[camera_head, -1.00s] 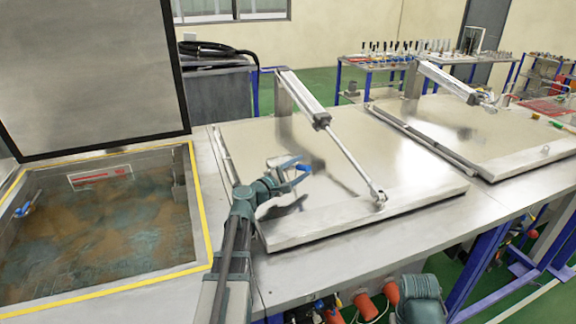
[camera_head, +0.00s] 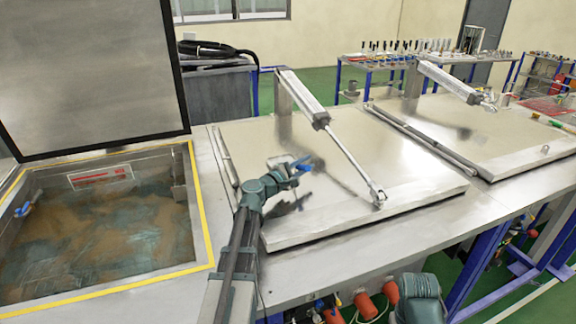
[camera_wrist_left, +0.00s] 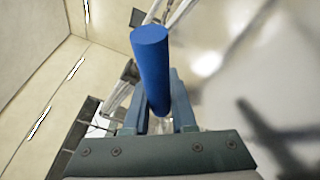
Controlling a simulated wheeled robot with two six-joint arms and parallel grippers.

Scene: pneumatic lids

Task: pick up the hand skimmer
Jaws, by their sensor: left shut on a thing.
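The hand skimmer's blue handle (camera_head: 301,165) shows over the middle lid in the head view. A pale flat part (camera_head: 277,160) beside it seems to belong to it, but my gripper partly hides it. My left gripper (camera_head: 287,172) is shut on the handle. In the left wrist view the blue cylinder (camera_wrist_left: 151,65) stands up between the two fingers of my left gripper (camera_wrist_left: 160,112). I cannot tell whether the skimmer still touches the lid. My right gripper is not in view.
The middle lid (camera_head: 350,145) is closed, with a pneumatic cylinder (camera_head: 305,98) slanting across it. Another closed lid (camera_head: 480,130) lies to the right. At left an open tank (camera_head: 100,225) holds murky liquid, with a blue-handled item (camera_head: 24,210) at its left wall.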

